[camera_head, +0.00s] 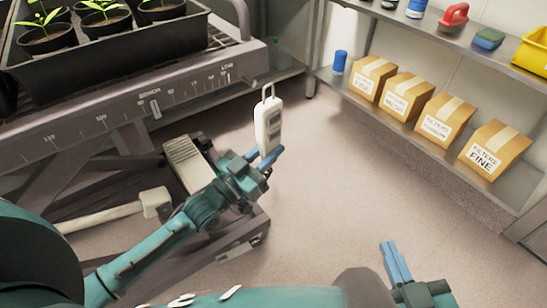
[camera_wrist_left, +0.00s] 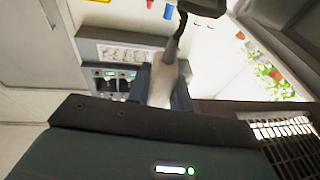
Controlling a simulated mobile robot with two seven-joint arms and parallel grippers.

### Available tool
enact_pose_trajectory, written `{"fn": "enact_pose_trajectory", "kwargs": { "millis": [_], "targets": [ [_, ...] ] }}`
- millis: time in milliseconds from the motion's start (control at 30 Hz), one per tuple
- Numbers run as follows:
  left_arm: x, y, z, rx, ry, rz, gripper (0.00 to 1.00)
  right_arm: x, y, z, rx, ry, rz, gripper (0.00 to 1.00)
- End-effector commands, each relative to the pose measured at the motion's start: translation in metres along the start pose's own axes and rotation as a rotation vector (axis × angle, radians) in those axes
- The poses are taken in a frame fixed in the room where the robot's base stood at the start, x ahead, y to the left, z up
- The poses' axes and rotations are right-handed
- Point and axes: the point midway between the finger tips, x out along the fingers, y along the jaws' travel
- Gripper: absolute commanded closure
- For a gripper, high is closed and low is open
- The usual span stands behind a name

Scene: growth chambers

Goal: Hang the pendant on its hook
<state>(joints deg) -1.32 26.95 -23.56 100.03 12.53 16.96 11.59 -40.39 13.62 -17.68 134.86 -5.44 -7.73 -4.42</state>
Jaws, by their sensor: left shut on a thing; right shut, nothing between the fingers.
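The white pendant (camera_head: 269,126) has a wire loop at its top and darker panels on its face. My left gripper (camera_head: 264,160) is shut on its lower end and holds it roughly upright, in the air beside the bench. In the left wrist view, the pale pendant (camera_wrist_left: 161,85) shows between the two blue fingers. My right gripper (camera_head: 396,262) is shut and empty at the lower right, well apart from the pendant. I cannot make out the pendant's hook in either view.
A bench with a height scale (camera_head: 120,112) carries a black tray (camera_head: 130,58) of potted seedlings at the upper left. A grey foot pedal (camera_head: 188,162) stands below it. A shelf at the right holds several cardboard filter boxes (camera_head: 408,95). The floor (camera_head: 340,190) between is clear.

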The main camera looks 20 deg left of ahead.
Motion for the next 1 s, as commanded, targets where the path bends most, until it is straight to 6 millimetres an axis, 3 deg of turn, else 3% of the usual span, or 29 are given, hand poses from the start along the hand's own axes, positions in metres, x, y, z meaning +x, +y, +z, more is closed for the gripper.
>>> {"fn": "enact_pose_trajectory", "kwargs": {
  "millis": [1000],
  "targets": [
    [0.003,-0.017,0.000,0.001,0.002,0.000,1.00,0.002,0.000,0.000,-0.014,0.031,-0.004,1.00]
  ]
}}
